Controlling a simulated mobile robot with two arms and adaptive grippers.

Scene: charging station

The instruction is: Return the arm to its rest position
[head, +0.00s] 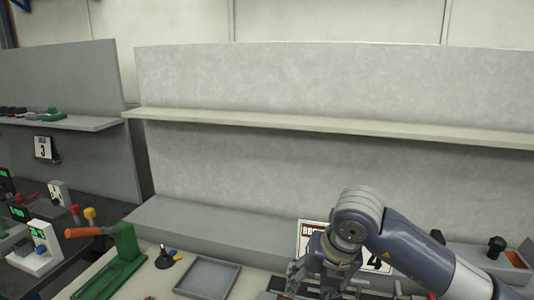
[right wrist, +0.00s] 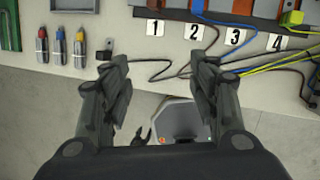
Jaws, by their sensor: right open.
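My right arm (head: 395,240) comes in from the right in the head view, bent over the near edge of the bench. Its gripper (head: 308,278) points down near the bottom edge and is partly cut off. In the right wrist view the right gripper (right wrist: 162,68) is open, its two fingers wide apart with nothing between them. The fingertips appear over the front edge of the pale bench top (right wrist: 145,55), beside a dark cable. My left gripper cannot be made out in either view.
Several colour-banded tools (right wrist: 60,45) lie left. A grey tray (head: 207,276), a green orange-handled device (head: 118,260) and a shelf (head: 330,128) stand around the bench.

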